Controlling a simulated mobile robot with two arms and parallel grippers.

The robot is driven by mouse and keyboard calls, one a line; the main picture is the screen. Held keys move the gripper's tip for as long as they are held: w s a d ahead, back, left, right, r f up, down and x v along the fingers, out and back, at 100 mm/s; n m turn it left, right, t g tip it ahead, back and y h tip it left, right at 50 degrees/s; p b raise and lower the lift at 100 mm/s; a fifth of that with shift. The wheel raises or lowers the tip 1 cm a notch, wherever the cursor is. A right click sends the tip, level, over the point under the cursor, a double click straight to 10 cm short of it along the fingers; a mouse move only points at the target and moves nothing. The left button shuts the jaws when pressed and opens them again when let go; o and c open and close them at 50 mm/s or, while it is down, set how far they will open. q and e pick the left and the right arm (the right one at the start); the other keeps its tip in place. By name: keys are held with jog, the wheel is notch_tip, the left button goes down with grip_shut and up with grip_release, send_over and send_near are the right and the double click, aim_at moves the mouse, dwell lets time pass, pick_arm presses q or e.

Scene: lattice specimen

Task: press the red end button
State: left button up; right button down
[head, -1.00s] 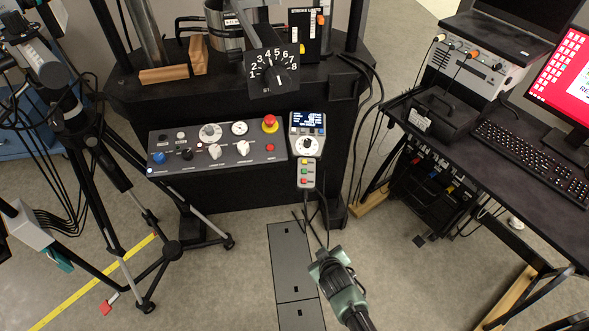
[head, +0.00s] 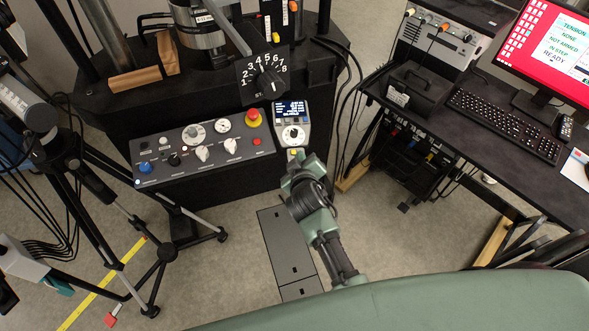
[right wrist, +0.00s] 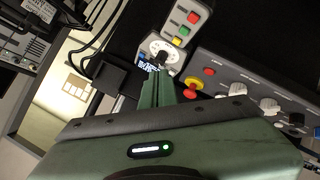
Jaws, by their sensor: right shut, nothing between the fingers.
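A small grey pendant (right wrist: 186,22) carries a red button (right wrist: 193,17), a yellow one and a green one, seen at the top of the right wrist view. In the head view my right gripper covers most of the pendant. My right gripper (head: 297,162) is shut and empty, in front of the pendant and below the grey dial unit (head: 292,130). In the right wrist view its fingers (right wrist: 157,90) point up near the dial unit's screen. I cannot tell any contact. A small red button (head: 257,141) and a red mushroom button (head: 253,118) sit on the panel. My left gripper is out of view.
The sloped control panel (head: 190,168) with several knobs lies left of my right gripper. A numbered dial plate (head: 262,72) stands above. Tripod legs (head: 165,250) stand at left. A dark desk (head: 500,180) with keyboard and monitor is at right. Cables hang between panel and desk.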

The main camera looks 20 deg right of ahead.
notch_tip(320, 180, down, 9)
jog(key=w+b, duration=0.2)
jog(key=b, duration=0.6)
jog(key=shift+w+r+b, duration=0.15)
jog(key=shift+r+b, duration=0.05)
jog(key=shift+b, duration=0.2)
jog(key=shift+a, duration=0.1)
dwell(1.4)
jog(key=shift+w+f+b, duration=0.1)
jog(key=shift+f+b, duration=0.2)
jog(key=shift+f, duration=0.1)
